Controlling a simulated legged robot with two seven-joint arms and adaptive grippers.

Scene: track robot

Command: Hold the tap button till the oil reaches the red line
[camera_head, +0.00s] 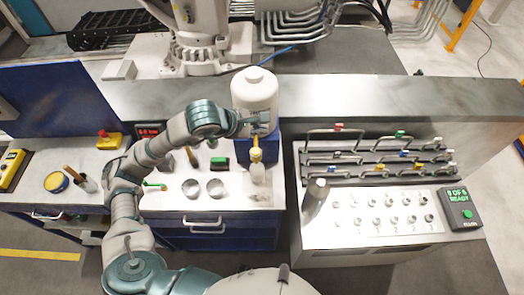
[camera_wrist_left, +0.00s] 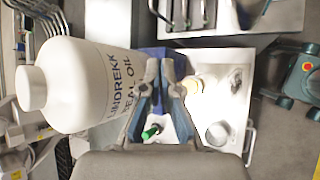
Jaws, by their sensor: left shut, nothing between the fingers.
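The red line and oil level are too small to make out. My right gripper is not in view.
A rack of bars (camera_head: 375,155) and a panel (camera_head: 375,220) with a dark cylinder (camera_head: 315,195) are at right. A red display (camera_head: 150,131) is behind my arm.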

